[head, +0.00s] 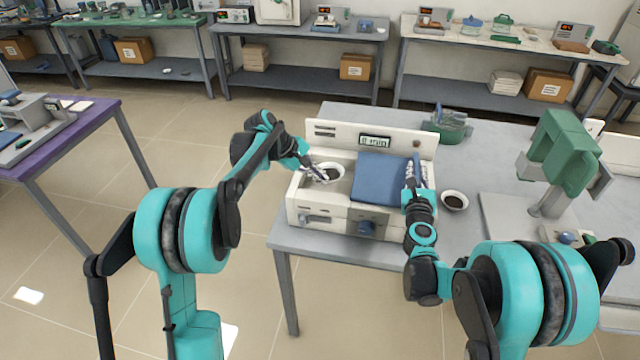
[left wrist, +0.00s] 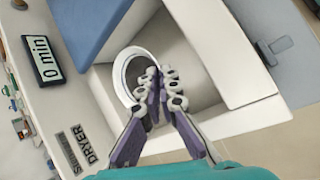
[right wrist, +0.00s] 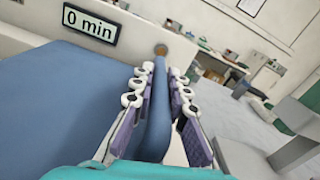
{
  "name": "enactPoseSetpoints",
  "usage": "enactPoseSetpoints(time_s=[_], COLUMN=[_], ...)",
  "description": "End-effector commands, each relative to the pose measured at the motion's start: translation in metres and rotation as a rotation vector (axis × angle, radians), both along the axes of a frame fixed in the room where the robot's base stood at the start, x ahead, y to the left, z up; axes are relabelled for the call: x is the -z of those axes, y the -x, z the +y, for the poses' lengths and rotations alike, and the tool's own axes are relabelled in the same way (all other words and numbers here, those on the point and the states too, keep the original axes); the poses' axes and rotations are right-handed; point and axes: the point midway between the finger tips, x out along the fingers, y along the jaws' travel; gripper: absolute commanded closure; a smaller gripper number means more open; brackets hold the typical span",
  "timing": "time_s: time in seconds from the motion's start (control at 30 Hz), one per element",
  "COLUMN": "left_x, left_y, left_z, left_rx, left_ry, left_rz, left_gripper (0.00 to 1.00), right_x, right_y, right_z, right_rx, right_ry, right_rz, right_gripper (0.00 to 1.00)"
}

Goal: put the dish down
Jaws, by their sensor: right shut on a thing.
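A round white dish (head: 336,178) is in the open chamber of the white dryer (head: 312,212); the left wrist view shows its pale rim (left wrist: 119,80). My left gripper (head: 318,173) reaches into the chamber. Its fingertips (left wrist: 161,80) are close together at the dish's rim, and whether they pinch it is unclear. The blue sliding lid (head: 380,180) covers the right part of the dryer. My right gripper (right wrist: 160,85) is shut on the upright edge of the blue lid (right wrist: 60,105). The display (head: 375,141) reads "0 min".
A small white dish with dark contents (head: 455,201) stands on the grey table (head: 480,150), right of the dryer. A green-and-grey device (head: 555,150) is further right. A green-topped item (head: 447,124) stands behind the dryer.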

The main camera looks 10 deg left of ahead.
Motion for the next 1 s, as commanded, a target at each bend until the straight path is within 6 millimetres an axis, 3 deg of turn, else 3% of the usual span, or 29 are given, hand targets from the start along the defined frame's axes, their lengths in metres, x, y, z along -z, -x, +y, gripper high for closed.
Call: enactPoseSetpoints(time_s=[0.2,0.63,0.67,0.73,0.77,1.0], left_x=[0.028,0.034,0.034,0.034,0.034,0.034], left_y=[0.0,0.0,0.0,0.0,0.0,0.0], left_z=[0.0,0.0,0.0,0.0,0.0,0.0], left_rx=[0.001,0.001,0.001,0.001,0.001,0.001], left_ry=[0.0,0.0,0.0,-0.001,-0.001,-0.001], left_rz=[-0.001,-0.001,-0.001,0.0,0.0,0.0], left_gripper=[1.0,1.0,0.96,0.77,0.74,0.74], right_x=[0.0,0.0,0.0,0.0,0.0,0.0], right_y=[0.0,0.0,0.0,0.0,0.0,0.0], right_z=[-0.002,-0.002,-0.002,-0.002,-0.002,-0.002], right_rx=[0.005,0.005,0.005,0.005,0.005,0.005], right_ry=[0.0,0.0,0.0,0.0,0.0,0.0], right_rz=[0.0,0.0,0.0,0.0,0.0,0.0], right_gripper=[1.0,1.0,1.0,1.0,1.0,1.0])
